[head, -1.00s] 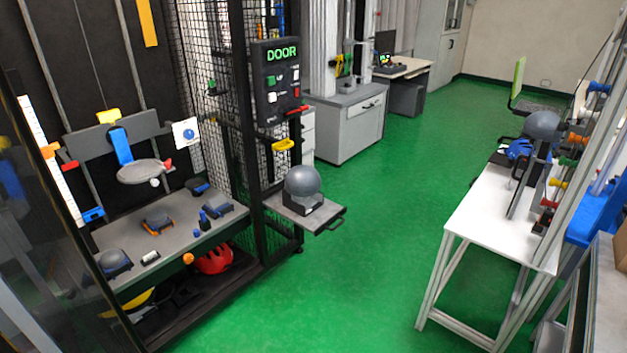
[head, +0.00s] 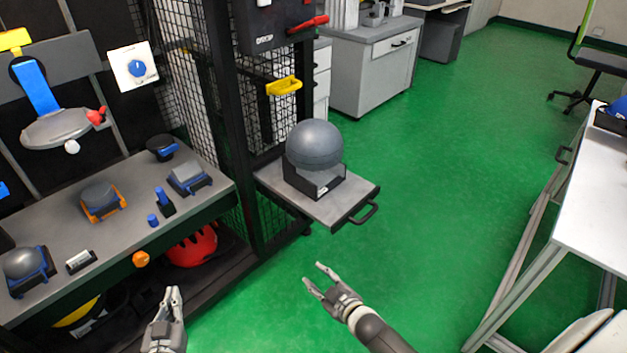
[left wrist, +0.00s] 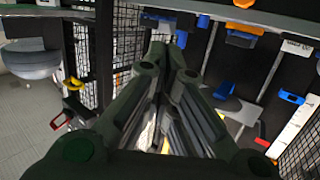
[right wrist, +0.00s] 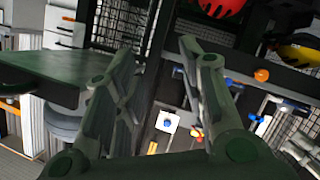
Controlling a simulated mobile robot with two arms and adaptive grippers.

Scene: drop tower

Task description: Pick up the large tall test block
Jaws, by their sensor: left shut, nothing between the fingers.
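The largest and tallest block in view is a dark grey rounded block (head: 314,146), resting in a black holder (head: 314,183) on a grey pull-out shelf (head: 352,205) beside the mesh frame. A grey rounded part of it seems to show upside down in the left wrist view (left wrist: 32,62) and partly in the right wrist view (right wrist: 66,126). My left gripper (head: 172,292) is shut and empty, low and left of the shelf, in front of the rig. My right gripper (head: 313,277) is open and empty, below and in front of the shelf, apart from the block.
Smaller blocks in cradles, such as an orange-trimmed one (head: 101,200) and a blue-trimmed one (head: 187,178), stand on the rig's bench (head: 130,240). A red helmet (head: 193,248) lies beneath. A white table (head: 600,210) stands right. Green floor between is clear.

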